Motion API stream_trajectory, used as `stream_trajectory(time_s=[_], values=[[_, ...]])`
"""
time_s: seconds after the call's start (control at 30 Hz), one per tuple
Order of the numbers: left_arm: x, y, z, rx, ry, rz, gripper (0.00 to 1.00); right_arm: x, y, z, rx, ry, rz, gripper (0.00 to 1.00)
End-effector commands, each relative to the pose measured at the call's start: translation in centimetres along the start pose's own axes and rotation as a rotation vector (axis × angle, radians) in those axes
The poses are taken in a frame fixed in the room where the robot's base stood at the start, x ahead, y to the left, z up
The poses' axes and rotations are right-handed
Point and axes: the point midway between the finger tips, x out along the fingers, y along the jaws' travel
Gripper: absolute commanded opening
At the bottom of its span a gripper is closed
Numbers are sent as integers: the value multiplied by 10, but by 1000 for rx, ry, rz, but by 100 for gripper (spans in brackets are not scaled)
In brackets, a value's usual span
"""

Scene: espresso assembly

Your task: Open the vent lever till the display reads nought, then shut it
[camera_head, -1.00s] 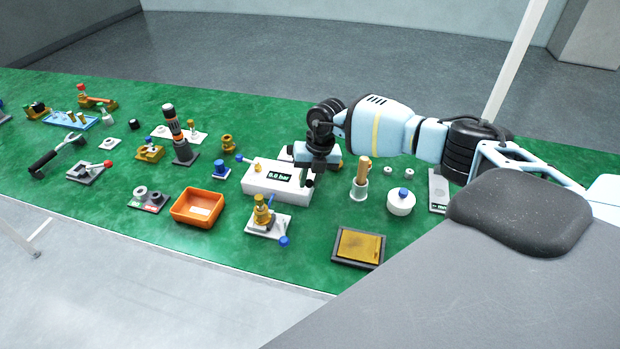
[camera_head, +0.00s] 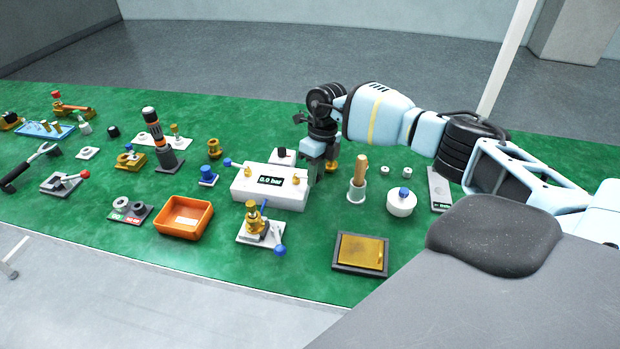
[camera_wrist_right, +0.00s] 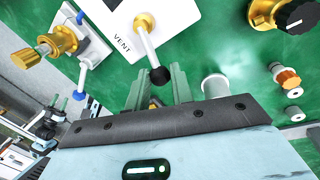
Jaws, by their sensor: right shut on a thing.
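The white vent box (camera_head: 258,195) stands mid-table in the head view. Its display (camera_head: 271,181) reads 0.0 bar. A brass fitting (camera_head: 300,175) is at its right end. In the right wrist view, the vent lever (camera_wrist_right: 149,48) is a pale rod from a brass pivot to a black knob, beside the word VENT. My right gripper (camera_head: 318,176) is at the box's right end, pointing down. Its fingers (camera_wrist_right: 159,88) are shut on the vent lever at the knob end; the exact contact is hard to see. My left gripper is out of view.
A brass valve stand (camera_head: 256,222) and an orange tray (camera_head: 184,220) are in front. A wooden-handled tool in a cup (camera_head: 358,184) and a white pot (camera_head: 401,203) stand to the right. Green table is clear between them.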

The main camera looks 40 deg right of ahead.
Motion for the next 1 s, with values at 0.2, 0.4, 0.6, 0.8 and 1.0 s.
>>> stream_trajectory(time_s=[0.2, 0.4, 0.6, 0.8, 1.0], values=[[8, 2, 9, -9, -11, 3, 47, 1, -7, 3, -127, 24, 0, 0], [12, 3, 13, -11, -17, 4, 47, -2, -10, 5, -195, 36, -1, 0], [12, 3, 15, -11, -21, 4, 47, -3, -11, 5, -222, 40, -1, 0], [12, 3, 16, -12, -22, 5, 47, -4, -12, 5, -226, 41, -2, 0], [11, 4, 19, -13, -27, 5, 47, -4, -12, 5, -225, 40, -3, 26]])
